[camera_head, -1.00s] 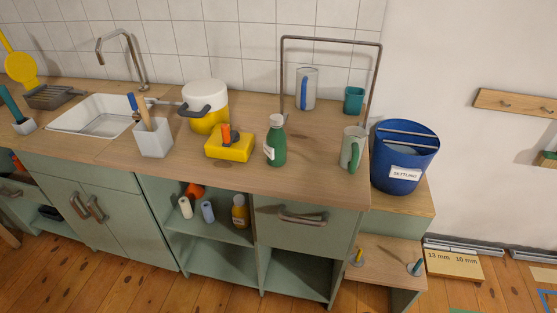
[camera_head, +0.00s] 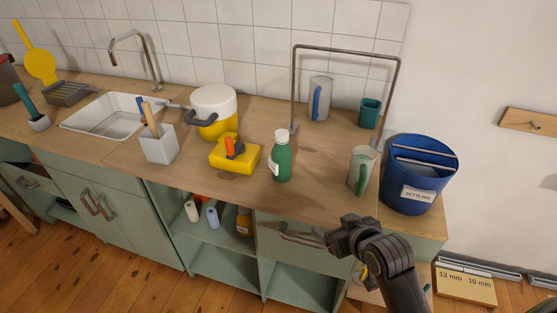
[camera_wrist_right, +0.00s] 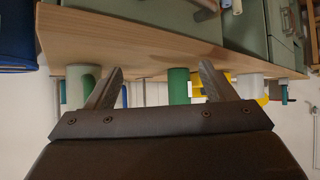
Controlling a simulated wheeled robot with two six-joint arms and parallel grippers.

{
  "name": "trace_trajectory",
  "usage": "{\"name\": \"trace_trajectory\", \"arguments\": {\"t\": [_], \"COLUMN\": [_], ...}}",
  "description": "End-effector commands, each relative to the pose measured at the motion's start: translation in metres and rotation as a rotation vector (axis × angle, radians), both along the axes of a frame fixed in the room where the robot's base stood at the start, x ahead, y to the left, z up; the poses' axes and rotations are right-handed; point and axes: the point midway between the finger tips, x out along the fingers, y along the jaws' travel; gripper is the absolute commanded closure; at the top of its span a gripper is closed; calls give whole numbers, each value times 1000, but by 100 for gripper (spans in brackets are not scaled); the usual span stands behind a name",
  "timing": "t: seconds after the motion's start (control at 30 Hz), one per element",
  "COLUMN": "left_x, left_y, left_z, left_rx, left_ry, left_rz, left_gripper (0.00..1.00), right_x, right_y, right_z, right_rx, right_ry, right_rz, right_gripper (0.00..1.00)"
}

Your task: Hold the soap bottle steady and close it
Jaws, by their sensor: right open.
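A green bottle with a white top and a white label (camera_head: 282,160), which I take as the soap bottle, stands upright on the wooden countertop. I cannot tell whether its top is closed. My right gripper (camera_head: 312,236) is in front of the counter, below and to the right of the bottle, near the drawer front. In the right wrist view my right gripper (camera_wrist_right: 160,82) has its fingers spread with nothing held. The green bottle (camera_wrist_right: 179,86) shows beyond and between them, apart from both. My left gripper is not in view.
A pale mug with a green handle (camera_head: 362,172) stands right of the bottle. A yellow block with an orange-topped item (camera_head: 236,158) stands left of it. A metal frame (camera_head: 345,50) rises behind. A blue bin (camera_head: 420,175) stands at the right. The countertop before the bottle is clear.

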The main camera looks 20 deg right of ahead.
Motion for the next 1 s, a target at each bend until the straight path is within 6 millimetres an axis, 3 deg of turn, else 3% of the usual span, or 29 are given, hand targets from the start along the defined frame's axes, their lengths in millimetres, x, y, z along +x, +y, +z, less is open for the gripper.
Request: {"name": "trace_trajectory", "arguments": {"t": [0.03, 0.2, 0.4, 0.83, 1.0], "left_x": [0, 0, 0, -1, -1], "left_y": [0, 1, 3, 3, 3], "left_z": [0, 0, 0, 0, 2], "left_rx": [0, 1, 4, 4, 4], "left_ry": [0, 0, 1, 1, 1], "left_rz": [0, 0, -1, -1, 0], "left_gripper": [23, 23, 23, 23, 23], "right_x": [18, 65, 92, 97, 113], "right_y": [5, 19, 29, 30, 33], "right_z": [12, 53, 84, 88, 84], "right_rx": [9, 46, 72, 78, 80], "right_ry": [-54, -214, -319, -337, -335], "right_rz": [17, 65, 96, 100, 100], "right_gripper": [23, 23, 23, 23, 23]}}
